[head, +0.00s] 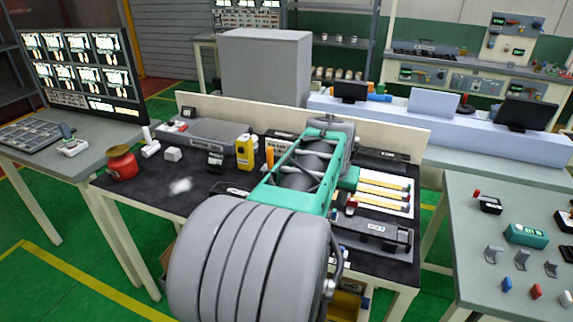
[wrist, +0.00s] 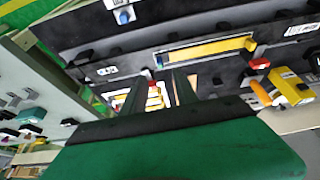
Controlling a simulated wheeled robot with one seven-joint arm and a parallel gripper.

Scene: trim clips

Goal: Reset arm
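My arm reaches from the bottom of the head view over the dark workbench (head: 135,193), with a large grey link in front and a green link beyond it. My gripper cannot be made out in the head view; the arm hides part of the bench. In the wrist view my gripper (wrist: 159,82) shows two dark fingers set apart, with nothing seen held between them. They point toward the bench top, where a pale holder with yellow items lies behind the gap. Whether the fingers touch anything cannot be told.
The bench bears a red pot (head: 122,162), a yellow device (head: 244,152) and several yellow-handled tools (head: 383,190). A side table at right holds small clips (head: 493,255) and a teal box (head: 525,234). A table with a screen (head: 82,72) stands left. Green floor is open at lower left.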

